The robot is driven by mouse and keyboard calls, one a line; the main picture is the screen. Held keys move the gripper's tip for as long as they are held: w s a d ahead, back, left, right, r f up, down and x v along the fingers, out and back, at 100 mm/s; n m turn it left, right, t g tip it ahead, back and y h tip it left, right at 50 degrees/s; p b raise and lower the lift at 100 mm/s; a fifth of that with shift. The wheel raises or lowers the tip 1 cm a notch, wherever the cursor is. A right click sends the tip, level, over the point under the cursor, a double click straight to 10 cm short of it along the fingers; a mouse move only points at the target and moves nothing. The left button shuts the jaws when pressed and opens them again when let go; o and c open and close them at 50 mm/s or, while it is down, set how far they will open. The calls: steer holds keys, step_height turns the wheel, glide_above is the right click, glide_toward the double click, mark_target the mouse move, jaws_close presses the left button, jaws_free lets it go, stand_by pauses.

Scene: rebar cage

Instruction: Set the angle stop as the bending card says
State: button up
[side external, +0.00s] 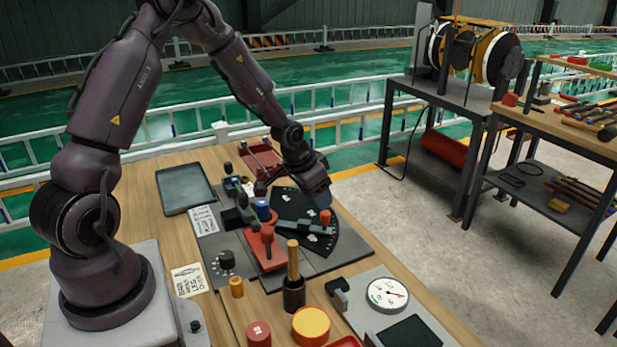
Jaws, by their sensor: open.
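The angle stop appears to be the grey arm with an orange-red knob (325,217), lying across a black fan-shaped plate (342,243) with white marks. My gripper (322,198) is open and empty, pointing down just above and behind that knob; its fingers are small and dark here, and I cannot tell whether they touch it. A white card with print and a drawing (188,281) lies at the table's left side, and a second white card (203,219) lies farther back. Either could be the bending card; the print is too small to read.
A red lever (267,246) and blue knob (263,209) stand left of the fan plate. A black dial knob (227,260), wooden-handled tool (293,270), yellow-topped cylinder (311,325) and round gauge (387,294) stand nearer. A dark tray (185,188) lies behind left.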

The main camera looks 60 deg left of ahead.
steer(key=v, duration=0.6)
steer(key=s+d+r+t, duration=0.1)
steer(key=s+d+r, duration=1.3)
steer(key=s+r, duration=0.4)
steer(key=shift+s+d+m, duration=0.3)
steer(key=shift+s+m, duration=0.1)
steer(key=shift+s, duration=0.1)
